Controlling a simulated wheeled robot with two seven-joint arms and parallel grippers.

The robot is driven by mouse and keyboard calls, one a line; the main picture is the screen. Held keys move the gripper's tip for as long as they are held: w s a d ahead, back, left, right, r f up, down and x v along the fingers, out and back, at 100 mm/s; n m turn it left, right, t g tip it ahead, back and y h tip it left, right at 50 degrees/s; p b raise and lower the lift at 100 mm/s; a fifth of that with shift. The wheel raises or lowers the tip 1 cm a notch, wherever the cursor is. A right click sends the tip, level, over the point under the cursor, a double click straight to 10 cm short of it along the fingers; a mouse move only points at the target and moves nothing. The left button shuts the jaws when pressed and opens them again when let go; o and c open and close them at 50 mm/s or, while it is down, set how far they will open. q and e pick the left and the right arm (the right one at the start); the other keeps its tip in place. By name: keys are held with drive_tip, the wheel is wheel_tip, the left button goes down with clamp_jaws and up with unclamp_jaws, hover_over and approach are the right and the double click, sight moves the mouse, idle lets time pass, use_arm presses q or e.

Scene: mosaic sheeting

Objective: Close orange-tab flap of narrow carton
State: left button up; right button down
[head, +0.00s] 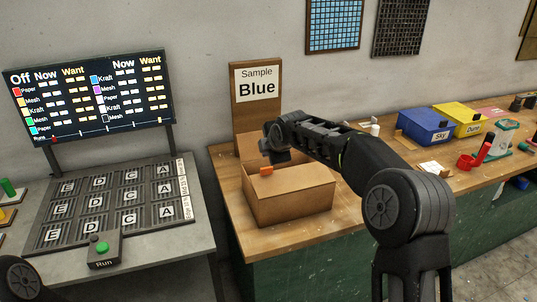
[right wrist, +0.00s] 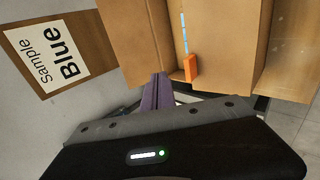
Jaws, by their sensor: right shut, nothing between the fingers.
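The narrow cardboard carton (head: 290,207) stands on the wooden bench in front of the Sample Blue board. One flap (head: 253,145) stands up at its back, partly behind my arm. The orange tab (head: 266,170) is at the left part of the carton's top. In the right wrist view the orange tab (right wrist: 191,68) sits on a brown panel beside a light blue strip (right wrist: 184,34). My right gripper (head: 278,154) is over the back left of the carton, just above the tab. Its fingers (right wrist: 155,92) are together and empty, close to the tab. I cannot tell whether they touch cardboard. My left gripper is out of view.
The Sample Blue board (head: 257,95) stands close behind the carton. A blue bin (head: 425,125), a yellow bin (head: 461,118) and a red holder (head: 475,157) are farther right on the bench. A grey panel table with a Run button box (head: 104,250) and a screen is at left.

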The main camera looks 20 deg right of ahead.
wheel_tip(320, 180, up, 11)
drive_tip(key=s+b, duration=0.1)
drive_tip(key=s, duration=0.1)
drive_tip(key=shift+d, duration=0.2)
